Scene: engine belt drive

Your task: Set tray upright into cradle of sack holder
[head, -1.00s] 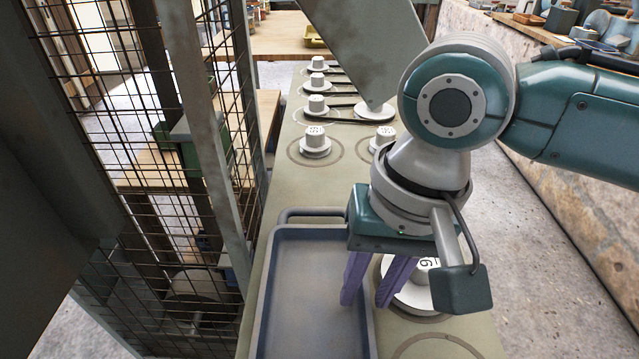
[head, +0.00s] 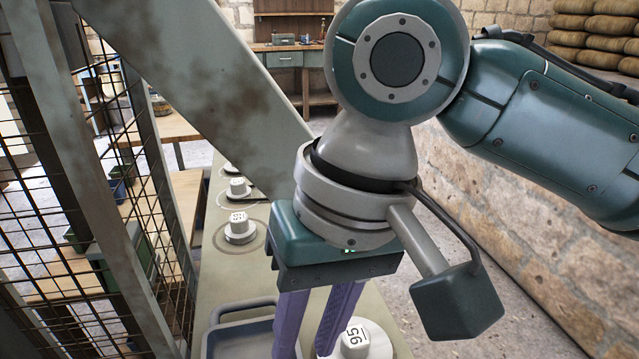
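The blue-grey tray (head: 238,343) lies flat on the green-grey bench at the bottom of the head view. Only its far end and its handle show; the rest is cut off by the picture's lower edge. My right gripper (head: 313,335), with purple fingers, points down at the tray's right side. Its fingers stand apart with a gap between them, and their tips are cut off below. I cannot tell whether they touch the tray. My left gripper is out of view. I cannot make out the cradle of the sack holder.
White numbered pulleys stand along the bench, one (head: 354,343) right beside my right gripper and another (head: 239,228) farther back. A wire mesh guard (head: 60,215) borders the left. A slanted rusty beam (head: 215,75) crosses above the bench. Stacked sacks (head: 600,28) show at upper right.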

